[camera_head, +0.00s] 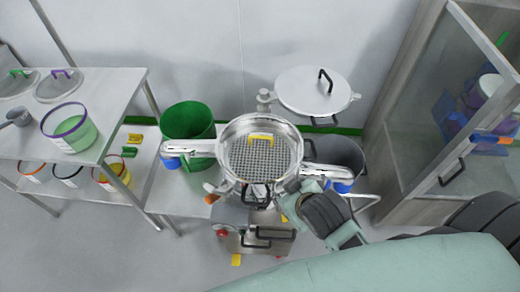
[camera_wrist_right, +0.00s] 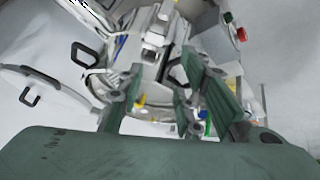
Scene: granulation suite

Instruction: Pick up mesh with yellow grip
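The mesh (camera_head: 262,163) is a round grey grid seated in the silver ring of a sifting machine, near the middle of the head view. Its yellow grip (camera_head: 261,136) lies across its far part. My right gripper (camera_head: 292,203) is at the near right edge of the machine, close to its side clamp and apart from the yellow grip. In the right wrist view, its green fingers (camera_wrist_right: 163,68) stand apart with metal machine parts behind them. It looks open and empty. My left gripper is out of view.
The round lid (camera_head: 300,92) with a black handle is swung open behind the machine. A green bin (camera_head: 188,121) stands to the left and a grey bin (camera_head: 340,152) to the right. A table (camera_head: 115,84) is at left, a glass-doored cabinet (camera_head: 408,110) at right.

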